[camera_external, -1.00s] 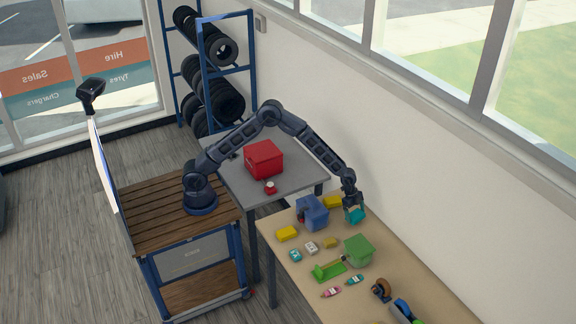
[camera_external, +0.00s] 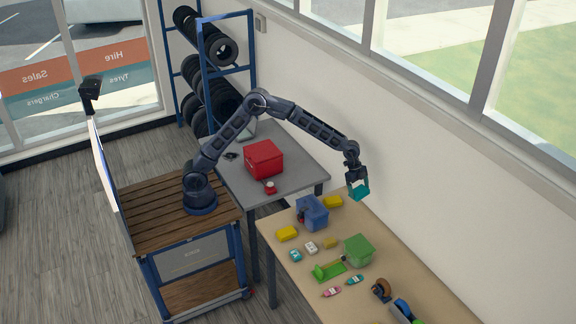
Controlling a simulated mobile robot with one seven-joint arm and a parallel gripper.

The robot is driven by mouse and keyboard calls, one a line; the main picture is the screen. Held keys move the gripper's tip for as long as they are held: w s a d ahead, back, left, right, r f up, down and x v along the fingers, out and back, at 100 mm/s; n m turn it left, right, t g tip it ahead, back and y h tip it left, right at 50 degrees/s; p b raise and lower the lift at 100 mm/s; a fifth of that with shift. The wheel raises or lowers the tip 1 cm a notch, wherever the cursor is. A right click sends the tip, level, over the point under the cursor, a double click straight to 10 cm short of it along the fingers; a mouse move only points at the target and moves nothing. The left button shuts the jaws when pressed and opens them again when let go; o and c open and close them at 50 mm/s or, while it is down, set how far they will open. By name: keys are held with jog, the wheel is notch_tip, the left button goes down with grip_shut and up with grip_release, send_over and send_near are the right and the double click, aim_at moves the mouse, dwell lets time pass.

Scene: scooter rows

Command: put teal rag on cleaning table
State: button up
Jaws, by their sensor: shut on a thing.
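The teal rag (camera_external: 359,190) is held in my gripper (camera_external: 357,180), which is shut on it. The rag hangs in the air above the back edge of the tan table (camera_external: 400,262). Two tables stand in view: the tan one, and a grey one (camera_external: 235,182) further left with a red box (camera_external: 263,159) and a small red item (camera_external: 269,187) on it. I cannot tell by any label which is the cleaning table.
The wall runs close behind both tables. The grey table's front right part is bare.

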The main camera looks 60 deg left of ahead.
jog(key=w+a+f+n+t+y, duration=0.1)
jog(key=w+a+f+n, duration=0.1)
jog(key=a+f, duration=0.35)
jog(key=w+a+f+n, duration=0.2)
jog(key=w+a, duration=0.1)
jog(key=a, duration=0.5)
jog(key=n+t+y, duration=0.3)
jog(key=n+y, duration=0.1)
jog(key=n, duration=0.8)
send_over(307, 170)
jog(key=s, duration=0.2)
jog(key=f, duration=1.5)
jog(key=shift+s+d, duration=0.1)
jog(key=shift+d, duration=0.1)
